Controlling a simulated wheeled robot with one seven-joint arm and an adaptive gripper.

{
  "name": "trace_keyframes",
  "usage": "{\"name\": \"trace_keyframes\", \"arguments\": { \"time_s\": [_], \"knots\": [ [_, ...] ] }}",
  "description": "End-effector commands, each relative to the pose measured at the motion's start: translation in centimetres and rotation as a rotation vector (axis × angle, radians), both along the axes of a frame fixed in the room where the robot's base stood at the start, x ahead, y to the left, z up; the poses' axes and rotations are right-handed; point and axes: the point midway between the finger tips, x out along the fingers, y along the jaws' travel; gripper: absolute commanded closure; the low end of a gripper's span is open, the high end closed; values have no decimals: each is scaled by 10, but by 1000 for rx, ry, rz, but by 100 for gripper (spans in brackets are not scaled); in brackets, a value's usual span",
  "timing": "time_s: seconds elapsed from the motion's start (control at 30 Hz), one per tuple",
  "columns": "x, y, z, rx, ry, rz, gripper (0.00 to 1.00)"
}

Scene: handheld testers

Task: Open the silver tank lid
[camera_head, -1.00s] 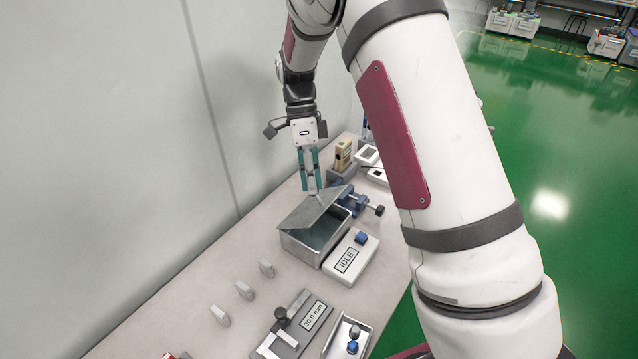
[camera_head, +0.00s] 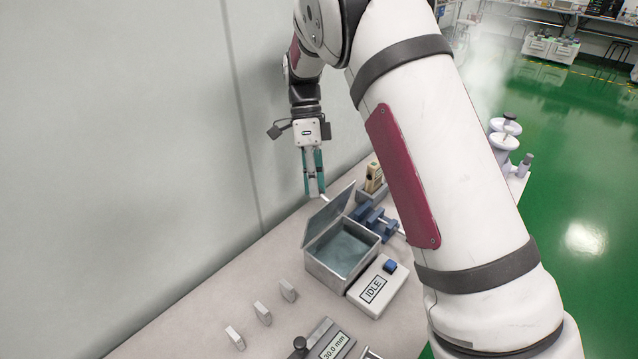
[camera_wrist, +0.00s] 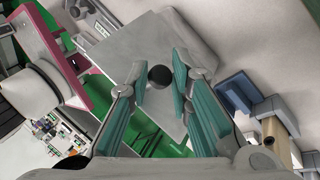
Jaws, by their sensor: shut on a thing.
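The silver tank (camera_head: 330,277) stands on the bench with its lid (camera_head: 328,216) hinged up and steeply tilted. The inside of the tank shows, with a grey-blue liquid-like surface. My gripper (camera_head: 316,195) is at the upper edge of the lid, on its outer side, with its teal fingers pointing down. In the wrist view the grey lid plate (camera_wrist: 125,50) fills the middle, and a dark round knob (camera_wrist: 160,76) lies between my fingertips. My gripper is shut on this knob. The exact contact is partly hidden by the fingers.
A white box with a blue button and an IDLE display (camera_head: 372,290) stands right beside the tank. A blue vise-like device (camera_head: 375,222) and a tan block (camera_head: 374,178) are behind it. Several small grey upright pieces (camera_head: 262,313) stand in front. A wall is close on the left.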

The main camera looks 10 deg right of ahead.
Motion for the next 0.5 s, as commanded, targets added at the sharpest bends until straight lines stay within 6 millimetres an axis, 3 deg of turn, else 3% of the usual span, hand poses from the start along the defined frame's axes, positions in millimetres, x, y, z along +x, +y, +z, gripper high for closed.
{"name": "trace_keyframes", "arguments": {
  "time_s": [0.03,0.4,0.43,0.5],
  "knots": [
    [-1,-3,-10,-8,10,-1,100],
    [0,-7,-8,-15,9,-2,100],
    [0,-7,-8,-16,10,-2,74],
    [0,-7,-8,-15,9,-2,61]
  ]
}}
